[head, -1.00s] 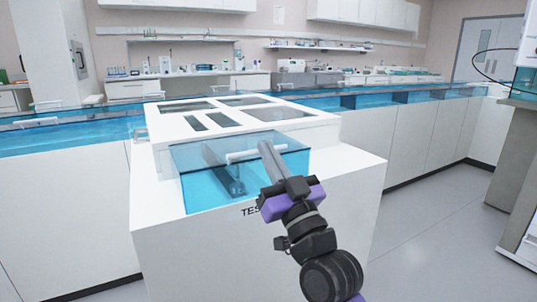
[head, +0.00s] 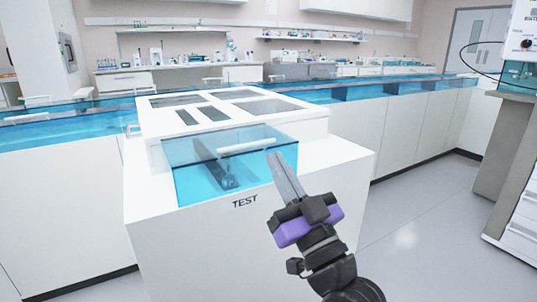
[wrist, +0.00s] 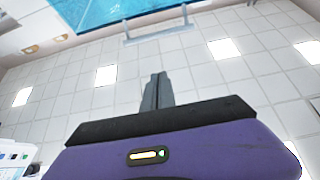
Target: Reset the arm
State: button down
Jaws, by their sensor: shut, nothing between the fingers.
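My gripper (head: 276,160) is shut and empty, its long grey fingers together. In the head view it points up and left, in front of the right edge of the blue transparent cover on the white TEST station (head: 150,235). In the wrist view the closed fingers (wrist: 157,78) point toward a white bar handle (wrist: 158,32). The blue panel (wrist: 125,12) shows at the top of that view. The blue cover (head: 190,183) has a white handle (head: 245,147) on it. A dark shape (head: 215,165) lies behind the cover. I cannot tell whether the fingers touch the cover.
A long white counter with a blue channel (head: 310,95) runs behind the station. A grey cabinet (head: 505,150) stands at the right. Lab benches (head: 190,73) with equipment line the back wall. The floor (head: 420,220) to the right is clear.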

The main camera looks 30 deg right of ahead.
jog(key=shift+s+f, duration=0.25)
jog(key=shift+s, duration=0.25)
jog(key=s+a+f+g, duration=0.3)
jog(key=s+f+g, duration=0.2)
jog(key=s+f, duration=1.15)
jog(key=s+a+f+g, duration=0.2)
jog(key=s+f+g, duration=0.3)
jog(key=s+f, duration=1.2)
notch_tip(320, 180, up, 35)
jog(key=s+p, duration=0.2)
jog(key=p, duration=2.9)
jog(key=shift+s, duration=0.25)
jog(key=shift+f, duration=0.1)
